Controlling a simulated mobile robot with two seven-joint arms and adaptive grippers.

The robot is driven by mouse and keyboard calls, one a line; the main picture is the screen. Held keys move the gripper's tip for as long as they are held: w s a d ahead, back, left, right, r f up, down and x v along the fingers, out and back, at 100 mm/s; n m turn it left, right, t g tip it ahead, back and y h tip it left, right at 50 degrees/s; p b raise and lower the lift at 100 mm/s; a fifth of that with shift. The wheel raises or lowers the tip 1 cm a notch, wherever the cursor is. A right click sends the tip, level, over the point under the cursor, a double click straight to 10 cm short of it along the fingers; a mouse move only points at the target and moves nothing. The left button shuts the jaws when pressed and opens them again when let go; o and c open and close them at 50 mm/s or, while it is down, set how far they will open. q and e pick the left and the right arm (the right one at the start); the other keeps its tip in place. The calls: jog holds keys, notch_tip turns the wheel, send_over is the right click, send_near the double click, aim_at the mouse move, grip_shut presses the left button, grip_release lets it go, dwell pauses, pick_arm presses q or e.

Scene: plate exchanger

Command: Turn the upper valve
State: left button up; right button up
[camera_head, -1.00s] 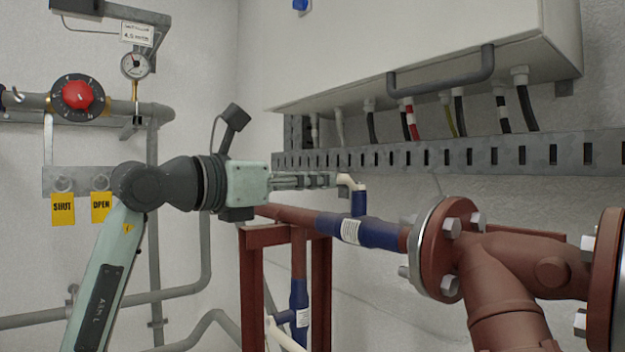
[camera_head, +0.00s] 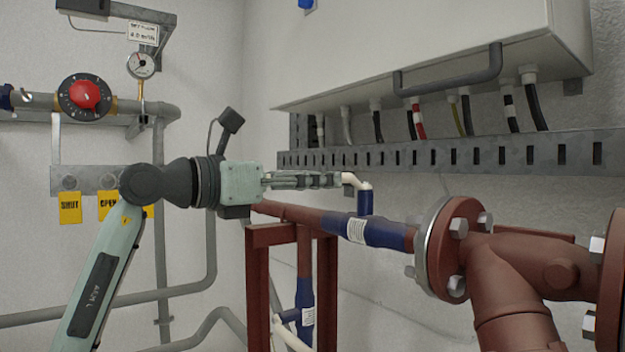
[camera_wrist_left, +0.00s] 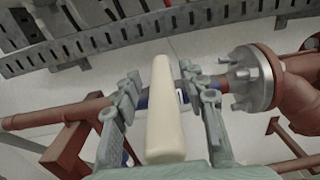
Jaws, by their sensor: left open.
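The upper valve (camera_head: 372,231) is a blue fitting with a white label on the upper red-brown pipe. A short blue stem rises from it to a cream lever handle (camera_head: 357,182). My left gripper (camera_head: 337,180) reaches in from the left, level with the handle. In the left wrist view the cream handle (camera_wrist_left: 164,125) lies lengthwise between the two open fingers of the gripper (camera_wrist_left: 160,78), with a gap on each side. The fingers partly hide the handle in the head view. My right gripper is not in view.
A slotted metal cable tray (camera_head: 450,153) and a white cabinet (camera_head: 430,50) with cables hang above the handle. A large flange (camera_head: 452,248) stands to the right. A lower blue valve (camera_head: 305,302) with a cream handle sits below. A red knob (camera_head: 84,95) is at left.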

pick_arm(q)
jog(key=v, duration=1.2)
